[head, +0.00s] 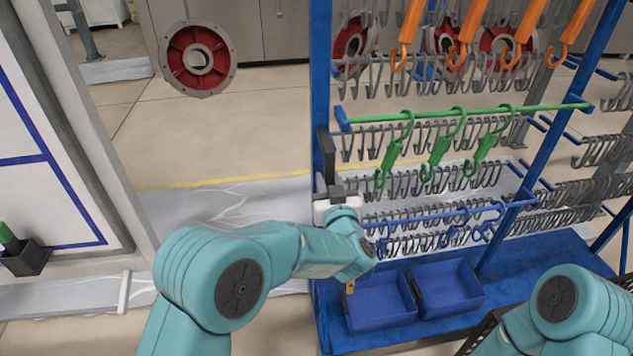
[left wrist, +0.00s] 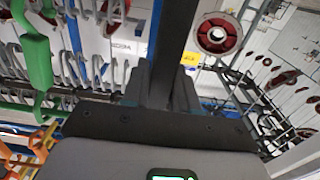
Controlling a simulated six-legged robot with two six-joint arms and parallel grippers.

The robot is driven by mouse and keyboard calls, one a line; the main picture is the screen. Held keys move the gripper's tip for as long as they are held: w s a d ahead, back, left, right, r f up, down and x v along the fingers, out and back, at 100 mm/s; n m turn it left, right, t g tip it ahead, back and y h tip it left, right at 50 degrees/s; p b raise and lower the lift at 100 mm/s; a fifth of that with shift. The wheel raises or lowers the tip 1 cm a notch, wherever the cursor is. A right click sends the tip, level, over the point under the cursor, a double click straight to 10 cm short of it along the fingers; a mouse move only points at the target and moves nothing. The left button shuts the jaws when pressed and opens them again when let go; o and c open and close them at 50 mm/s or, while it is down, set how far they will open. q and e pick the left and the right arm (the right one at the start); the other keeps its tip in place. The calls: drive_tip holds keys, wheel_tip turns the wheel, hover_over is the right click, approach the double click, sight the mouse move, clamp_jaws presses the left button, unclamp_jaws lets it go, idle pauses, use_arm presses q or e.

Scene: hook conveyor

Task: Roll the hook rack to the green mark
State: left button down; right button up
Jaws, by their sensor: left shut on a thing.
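The hook rack (head: 322,75) has a blue frame, rows of grey hooks, and orange, green and blue hooks on coloured bars. A dark upright handle (head: 325,150) is on its left post. My left gripper (head: 335,192) is at this handle. In the left wrist view the dark bar (left wrist: 175,45) runs between the jaws of the left gripper (left wrist: 160,92), which is shut on it. My right arm shows at the lower right, but its gripper is out of the picture. I see no green mark on the floor.
Blue bins (head: 380,303) sit on the rack's blue base. Left of the rack is open floor with a yellow line (head: 215,183). A whiteboard (head: 50,165) stands at the far left. A red and grey flanged disc (head: 197,60) hangs at the upper left.

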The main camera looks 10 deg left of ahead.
use_arm(q)
drive_tip(key=shift+w, duration=0.1)
drive_tip(key=shift+a, duration=0.1)
drive_tip(key=c, duration=1)
unclamp_jaws()
drive_tip(key=shift+a, duration=0.1)
drive_tip(key=shift+o, duration=0.2)
drive_tip(key=shift+a, duration=0.1)
drive_tip(key=shift+d, duration=0.25)
drive_tip(key=shift+s, duration=0.25)
drive_tip(key=b+v, duration=0.2)
drive_tip(key=v, duration=1.4)
